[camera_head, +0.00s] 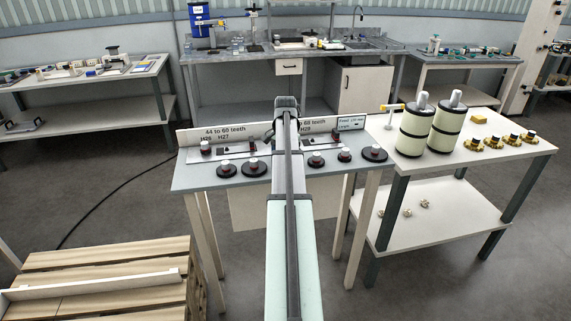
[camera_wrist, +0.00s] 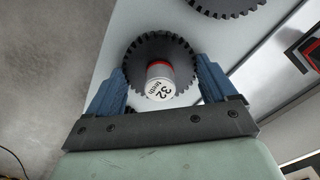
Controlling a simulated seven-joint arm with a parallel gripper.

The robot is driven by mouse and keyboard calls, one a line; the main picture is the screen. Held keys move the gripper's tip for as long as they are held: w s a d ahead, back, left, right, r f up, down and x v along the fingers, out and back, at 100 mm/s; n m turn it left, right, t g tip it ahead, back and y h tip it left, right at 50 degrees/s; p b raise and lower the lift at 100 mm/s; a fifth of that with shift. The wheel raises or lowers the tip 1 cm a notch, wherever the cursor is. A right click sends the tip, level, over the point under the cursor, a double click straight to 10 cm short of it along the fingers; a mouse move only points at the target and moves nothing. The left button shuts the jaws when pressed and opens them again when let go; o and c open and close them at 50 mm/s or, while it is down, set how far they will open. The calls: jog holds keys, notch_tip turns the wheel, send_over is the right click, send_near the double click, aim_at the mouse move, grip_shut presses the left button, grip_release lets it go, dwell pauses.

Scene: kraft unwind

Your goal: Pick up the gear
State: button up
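In the wrist view a black toothed gear (camera_wrist: 139,52) lies flat on the light table. Its white hub (camera_wrist: 161,88) has a red band and a label that reads 32 teeth. My gripper (camera_wrist: 160,68) is open, with one blue finger on each side of the hub and visible gaps to it. The fingers overlap the gear's sides in the picture; I cannot tell their height above it. In the head view my arm hides the fingers and this gear. Other black gears with pale hubs stand on the table, such as one at left (camera_head: 226,169) and one at right (camera_head: 374,153).
Part of another black gear (camera_wrist: 228,5) shows at the wrist view's top. The gear table (camera_head: 204,181) has upright tooth-range signs (camera_head: 226,133) at its back. A side table (camera_head: 515,151) at right bears two large cream and black rollers (camera_head: 415,126). A wooden pallet (camera_head: 130,262) lies at front left.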

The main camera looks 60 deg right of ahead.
jog(key=c, duration=0.9)
jog(key=shift+r, duration=0.1)
notch_tip(320, 180, up, 9)
jog(key=shift+f, duration=0.1)
jog(key=shift+w+a+r, duration=0.15)
jog(key=shift+w+r, duration=0.1)
jog(key=shift+r, duration=0.05)
jog(key=shift+n, duration=0.6)
jog(key=w+a, duration=0.1)
jog(key=w, duration=0.7)
jog(key=w+a, duration=0.2)
jog(key=w, duration=0.6)
jog(key=w+a+f, duration=0.1)
jog(key=w+a, duration=0.1)
jog(key=w, duration=0.6)
jog(key=shift+f+m, duration=0.15)
jog(key=shift+m, duration=0.65)
jog(key=shift+f, duration=0.1)
